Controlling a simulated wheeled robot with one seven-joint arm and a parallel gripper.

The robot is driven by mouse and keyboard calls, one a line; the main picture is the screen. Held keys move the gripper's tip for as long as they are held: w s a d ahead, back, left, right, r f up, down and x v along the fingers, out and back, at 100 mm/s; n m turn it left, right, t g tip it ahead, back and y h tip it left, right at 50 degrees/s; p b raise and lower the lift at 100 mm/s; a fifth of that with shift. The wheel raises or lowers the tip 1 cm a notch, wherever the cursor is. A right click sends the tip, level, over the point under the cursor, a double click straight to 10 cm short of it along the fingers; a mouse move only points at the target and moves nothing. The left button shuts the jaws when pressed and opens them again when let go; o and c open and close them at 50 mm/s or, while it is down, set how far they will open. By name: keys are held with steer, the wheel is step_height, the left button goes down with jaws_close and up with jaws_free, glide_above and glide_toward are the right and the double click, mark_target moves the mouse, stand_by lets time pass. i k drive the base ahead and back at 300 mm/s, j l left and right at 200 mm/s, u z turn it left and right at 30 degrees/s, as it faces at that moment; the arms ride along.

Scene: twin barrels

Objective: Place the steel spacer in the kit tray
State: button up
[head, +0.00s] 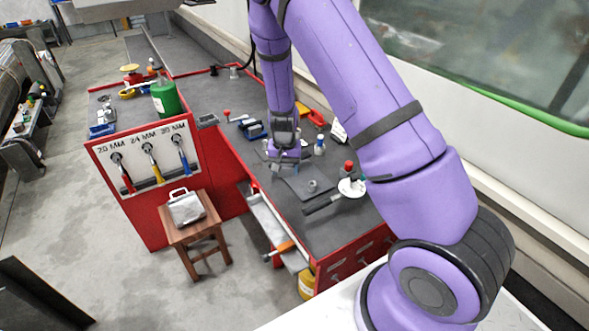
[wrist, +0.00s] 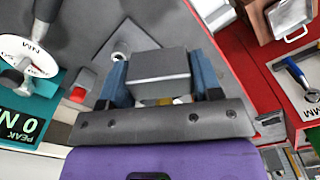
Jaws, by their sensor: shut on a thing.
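My gripper (head: 285,162) hangs over the dark bench top, pointing down. In the wrist view its two blue fingers (wrist: 165,85) are shut on a plain grey metal block (wrist: 158,68), which looks like the steel spacer. The block is hardly visible in the head view. A silver tray-like thing with a handle (head: 187,207) sits on a wooden stool left of the bench; it may be the kit tray, but I cannot be sure. It also shows in the wrist view (wrist: 290,15), at the upper right.
A small grey cylinder (head: 312,185) stands on a dark plate right of my gripper. A red-topped gauge (head: 350,183) is farther right. An open drawer (head: 268,225) juts out from the bench front. A lever panel (head: 150,155) and green canister (head: 166,98) stand left.

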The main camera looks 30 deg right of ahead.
mark_target(189, 215)
steer(key=j, duration=0.8)
steer(key=i+j, duration=0.95)
steer(key=j, duration=0.15)
steer(key=i+j, duration=0.15)
steer(key=i, duration=0.2)
steer(key=i+j, duration=0.15)
steer(key=i, duration=0.15)
